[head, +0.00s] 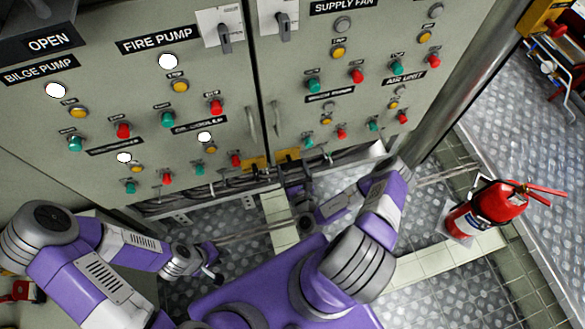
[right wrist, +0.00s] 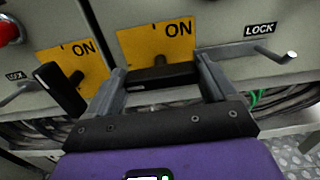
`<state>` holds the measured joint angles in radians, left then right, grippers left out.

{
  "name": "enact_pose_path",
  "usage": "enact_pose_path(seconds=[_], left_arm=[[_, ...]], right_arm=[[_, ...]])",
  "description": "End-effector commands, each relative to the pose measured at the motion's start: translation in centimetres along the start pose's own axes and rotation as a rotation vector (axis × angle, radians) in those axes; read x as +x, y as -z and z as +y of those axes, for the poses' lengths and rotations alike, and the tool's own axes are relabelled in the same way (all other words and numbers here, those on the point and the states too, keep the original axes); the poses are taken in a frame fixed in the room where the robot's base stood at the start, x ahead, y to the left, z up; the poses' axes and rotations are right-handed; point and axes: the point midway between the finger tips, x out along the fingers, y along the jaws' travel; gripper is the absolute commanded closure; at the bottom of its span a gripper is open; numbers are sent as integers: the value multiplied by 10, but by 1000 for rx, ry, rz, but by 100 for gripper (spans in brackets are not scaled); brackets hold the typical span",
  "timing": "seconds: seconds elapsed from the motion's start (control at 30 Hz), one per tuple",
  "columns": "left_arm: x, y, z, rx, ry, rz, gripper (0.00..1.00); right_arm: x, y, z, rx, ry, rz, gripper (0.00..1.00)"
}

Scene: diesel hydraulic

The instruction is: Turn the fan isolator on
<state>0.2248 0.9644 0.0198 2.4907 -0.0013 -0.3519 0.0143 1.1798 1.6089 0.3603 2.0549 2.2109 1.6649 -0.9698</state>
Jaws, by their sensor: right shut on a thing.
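Two yellow isolator plates marked ON sit low on the cabinets. The right plate (right wrist: 174,42), under the SUPPLY FAN cabinet, also shows in the head view (head: 288,155). Its black handle (right wrist: 160,77) lies roughly level across the right wrist view, below the ON mark. My right gripper (right wrist: 163,72) is shut on this handle, one finger at each end. The left plate (right wrist: 70,62) has its own black handle (right wrist: 60,88), slanted and apart from the gripper. My left gripper (head: 211,268) hangs low over the floor, away from the cabinets; its finger opening is unclear.
Metal lock rods stand beside the plates, one by the LOCK label (right wrist: 260,29). Cables (right wrist: 275,96) run beneath. Buttons and lamps cover the panels above. A red fire extinguisher (head: 487,207) stands right of my right arm. A metal post (head: 448,75) rises beside the cabinet.

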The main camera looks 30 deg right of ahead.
Motion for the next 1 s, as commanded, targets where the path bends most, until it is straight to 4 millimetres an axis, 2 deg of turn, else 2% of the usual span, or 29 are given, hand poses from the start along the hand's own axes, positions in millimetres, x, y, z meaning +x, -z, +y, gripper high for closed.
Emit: enact_pose_path(seconds=[0.27,0.47,1.0], left_arm=[[-3,0,1,0,0,0,70],[-11,0,4,0,0,0,70],[-34,-1,13,0,0,0,70]], right_arm=[[1,-1,0,28,1,-3,45],[0,-2,-1,125,3,-3,45],[1,-1,-4,612,2,-4,45]])
